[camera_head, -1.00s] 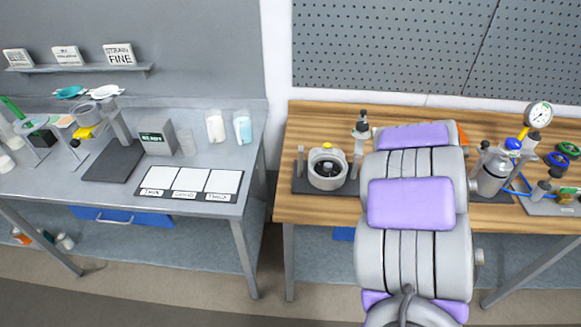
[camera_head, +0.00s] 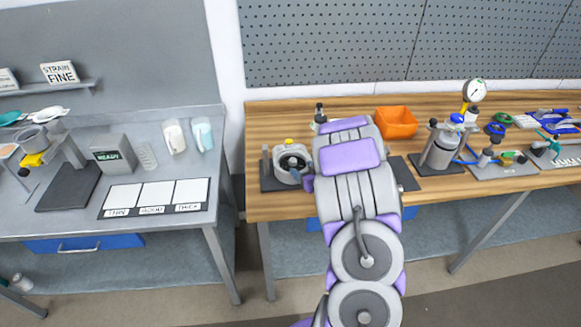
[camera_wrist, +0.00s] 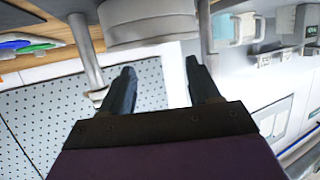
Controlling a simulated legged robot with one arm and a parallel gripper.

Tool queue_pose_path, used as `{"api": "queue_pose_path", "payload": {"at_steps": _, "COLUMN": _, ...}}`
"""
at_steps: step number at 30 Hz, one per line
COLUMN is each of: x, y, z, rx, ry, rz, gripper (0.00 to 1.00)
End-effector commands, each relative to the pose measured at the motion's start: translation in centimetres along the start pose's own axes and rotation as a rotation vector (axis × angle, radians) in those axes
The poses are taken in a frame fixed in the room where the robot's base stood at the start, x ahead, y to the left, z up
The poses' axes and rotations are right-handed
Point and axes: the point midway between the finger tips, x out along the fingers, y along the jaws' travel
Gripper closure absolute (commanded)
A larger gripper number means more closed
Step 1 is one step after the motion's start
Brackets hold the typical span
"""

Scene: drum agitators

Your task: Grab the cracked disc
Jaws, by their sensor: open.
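No disc with a visible crack can be picked out. A grey round housing (camera_head: 289,172) with a dark centre and a yellow knob stands on the wooden bench, left of my arm. In the wrist view a pale round body (camera_wrist: 150,25), probably this housing, lies just beyond my fingertips, beside a metal post (camera_wrist: 88,62). My gripper (camera_wrist: 161,68) is open, with nothing between its two dark fingers. In the head view my arm hides most of the gripper and part of the bench near the housing.
An orange bin (camera_head: 396,123) stands behind my arm on the wooden bench (camera_head: 285,120). A metal vessel with a blue cap (camera_head: 440,148) and a gauge (camera_head: 474,92) stand to the right. A grey bench (camera_head: 190,222) with labelled white pads is at the left, across a gap.

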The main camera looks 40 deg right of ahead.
Motion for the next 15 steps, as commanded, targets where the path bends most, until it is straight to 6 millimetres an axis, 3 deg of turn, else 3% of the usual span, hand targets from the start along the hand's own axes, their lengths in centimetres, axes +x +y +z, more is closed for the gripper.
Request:
{"api": "queue_pose_path", "payload": {"at_steps": 3, "x": 1.8, "y": 0.4, "z": 0.3, "rx": 0.004, "ry": -0.002, "rz": 0.001, "gripper": 0.39}}
{"api": "queue_pose_path", "payload": {"at_steps": 15, "x": 4.6, "y": 0.1, "z": 0.2, "rx": 0.001, "ry": -0.001, "rz": 0.001, "gripper": 0.39}}
